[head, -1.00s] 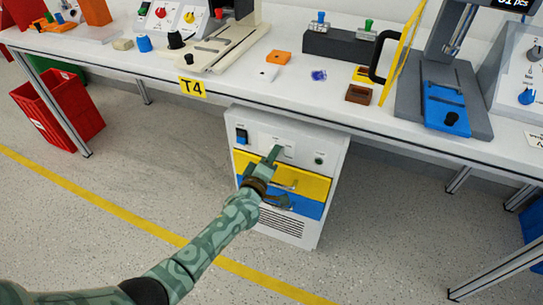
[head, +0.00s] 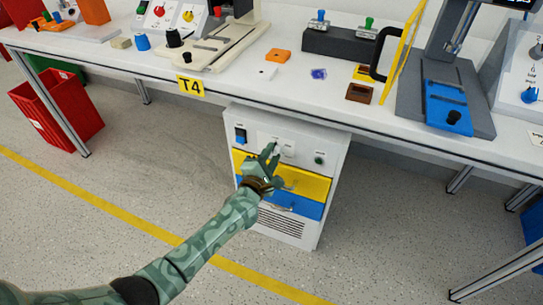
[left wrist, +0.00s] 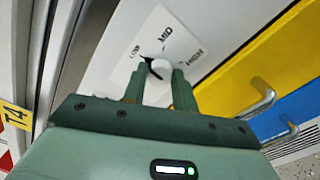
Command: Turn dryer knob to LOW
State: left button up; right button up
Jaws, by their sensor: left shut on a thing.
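The white dryer (head: 330,165) stands under the table in the head view. Its round white knob (left wrist: 161,67) shows in the left wrist view on a white plate (left wrist: 160,36) marked LOW, MID and a partly covered third word. A dark mark shows beside the knob on its LOW side, but I cannot tell exactly where the knob points. My left gripper (head: 271,150) is at the dryer's upper panel. In the left wrist view its fingers (left wrist: 159,75) stand on both sides of the knob, shut on it. In the head view the gripper hides most of the knob. My right gripper is out of view.
A blue switch (head: 240,136) and a dark round button (head: 319,159) flank the plate. Yellow (head: 312,185) and blue (head: 306,207) drawers with protruding handles sit just below. The table edge (head: 300,116) overhangs the dryer. The floor in front is open.

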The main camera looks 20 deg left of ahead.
pick_arm(q)
jog(key=shift+f+n, duration=0.1)
jog(key=shift+n, duration=0.4)
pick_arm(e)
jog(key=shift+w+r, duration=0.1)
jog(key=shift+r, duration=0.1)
pick_arm(q)
jog(key=o, duration=1)
jog(key=shift+a, duration=0.1)
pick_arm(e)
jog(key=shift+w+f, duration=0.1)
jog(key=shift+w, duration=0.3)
pick_arm(q)
jog(key=shift+s, duration=0.1)
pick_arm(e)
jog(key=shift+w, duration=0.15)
pick_arm(q)
jog(key=s+p, duration=0.1)
jog(key=s, duration=0.4)
jog(key=s+p, duration=0.2)
jog(key=s, duration=0.3)
jog(key=s+p, duration=0.2)
jog(key=s, duration=0.4)
jog(key=shift+a, duration=0.25)
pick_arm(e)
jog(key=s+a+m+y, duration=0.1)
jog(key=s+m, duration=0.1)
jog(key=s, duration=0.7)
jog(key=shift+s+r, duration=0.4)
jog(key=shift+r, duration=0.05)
